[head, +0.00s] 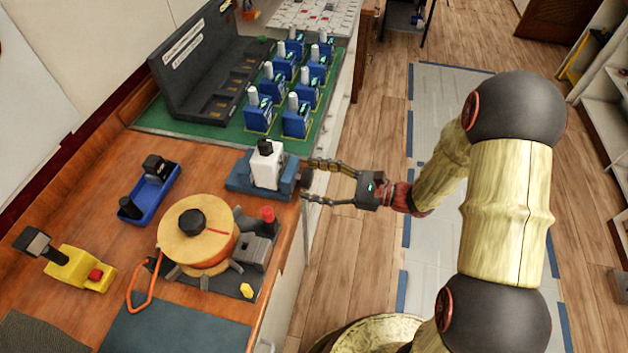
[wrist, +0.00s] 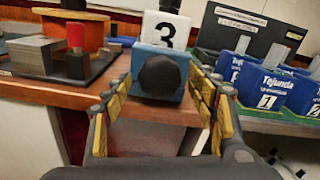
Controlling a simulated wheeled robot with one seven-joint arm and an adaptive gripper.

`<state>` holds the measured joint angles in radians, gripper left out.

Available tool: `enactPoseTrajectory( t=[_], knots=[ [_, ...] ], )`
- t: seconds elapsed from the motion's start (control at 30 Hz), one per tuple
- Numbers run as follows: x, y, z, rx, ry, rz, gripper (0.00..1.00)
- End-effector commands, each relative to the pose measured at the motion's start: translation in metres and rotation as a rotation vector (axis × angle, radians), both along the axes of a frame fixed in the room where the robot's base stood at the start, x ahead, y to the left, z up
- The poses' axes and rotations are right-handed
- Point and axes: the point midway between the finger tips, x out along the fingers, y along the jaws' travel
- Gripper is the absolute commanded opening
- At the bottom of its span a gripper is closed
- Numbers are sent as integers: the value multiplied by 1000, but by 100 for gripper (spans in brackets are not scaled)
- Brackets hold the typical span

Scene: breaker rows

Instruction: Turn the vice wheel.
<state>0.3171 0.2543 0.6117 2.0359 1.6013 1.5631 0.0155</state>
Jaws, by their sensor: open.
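The blue vice (head: 240,186) stands near the right edge of the wooden bench and grips a white block with a black top (head: 265,163). The vice wheel, a dark round knob (head: 306,177), faces my gripper. It sits in the middle of the wrist view (wrist: 160,76). My gripper (head: 309,181) is open and level with the wheel, one finger on each side of it. Gaps show between the fingers and the wheel in the wrist view, so no grip is seen.
Several blue breakers (head: 297,120) stand in rows on a green mat behind the vice. The floor beside the bench is clear.

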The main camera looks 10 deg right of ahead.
Motion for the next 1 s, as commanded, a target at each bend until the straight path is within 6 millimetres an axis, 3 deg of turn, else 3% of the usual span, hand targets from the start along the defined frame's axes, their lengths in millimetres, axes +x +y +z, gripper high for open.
enactPoseTrajectory(
  t=[0.27,1.0],
  knots=[
    [0,1,0,0,0,0,57],
    [0,1,0,0,0,0,15]
  ],
)
